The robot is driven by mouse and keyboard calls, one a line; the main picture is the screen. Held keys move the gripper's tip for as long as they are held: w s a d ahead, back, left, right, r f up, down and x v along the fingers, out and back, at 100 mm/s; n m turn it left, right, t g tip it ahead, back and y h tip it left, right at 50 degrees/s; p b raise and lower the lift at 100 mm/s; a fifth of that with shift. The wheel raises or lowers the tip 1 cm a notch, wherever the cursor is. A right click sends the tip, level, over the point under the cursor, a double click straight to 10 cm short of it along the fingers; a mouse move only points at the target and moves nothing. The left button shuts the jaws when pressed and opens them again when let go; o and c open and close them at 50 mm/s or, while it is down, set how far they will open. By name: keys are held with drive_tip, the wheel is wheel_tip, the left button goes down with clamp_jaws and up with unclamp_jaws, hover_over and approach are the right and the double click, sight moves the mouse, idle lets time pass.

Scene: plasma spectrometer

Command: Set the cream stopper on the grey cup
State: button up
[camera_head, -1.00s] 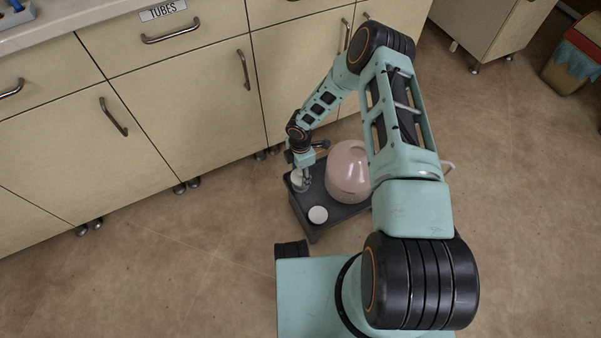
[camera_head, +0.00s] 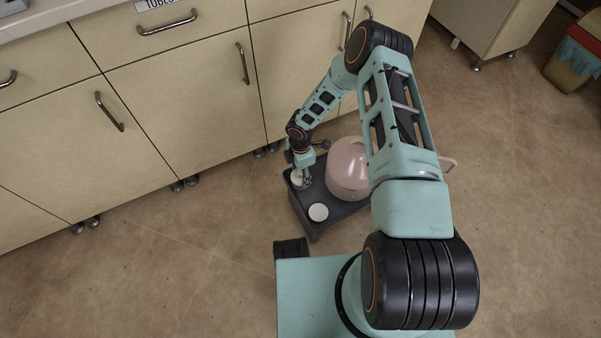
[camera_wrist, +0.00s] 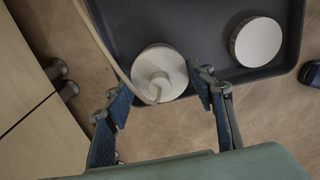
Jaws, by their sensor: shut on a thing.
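My gripper (camera_wrist: 160,97) points down over a dark grey tray (camera_wrist: 200,20), its two blue-padded fingers on either side of a pale round piece with a central knob, which I take for the cream stopper (camera_wrist: 147,62). The finger contact is not clearly seen. A second round piece (camera_wrist: 257,42), with a pale flat top and a darker side, stands apart to the right on the tray; it also shows in the head view (camera_head: 318,212). I cannot tell for sure whether it is the grey cup. Whatever is under the stopper is hidden.
A pink domed vessel (camera_head: 347,168) stands on the tray right of my gripper. A pale curved strip (camera_wrist: 105,45) crosses the wrist view beside the stopper. Beige cabinets (camera_head: 185,100) stand close on the left. A bin (camera_head: 572,65) is far right; open floor lies lower left.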

drive_tip(key=o, duration=1.3)
wheel_tip(320, 180, up, 12)
idle(0.3)
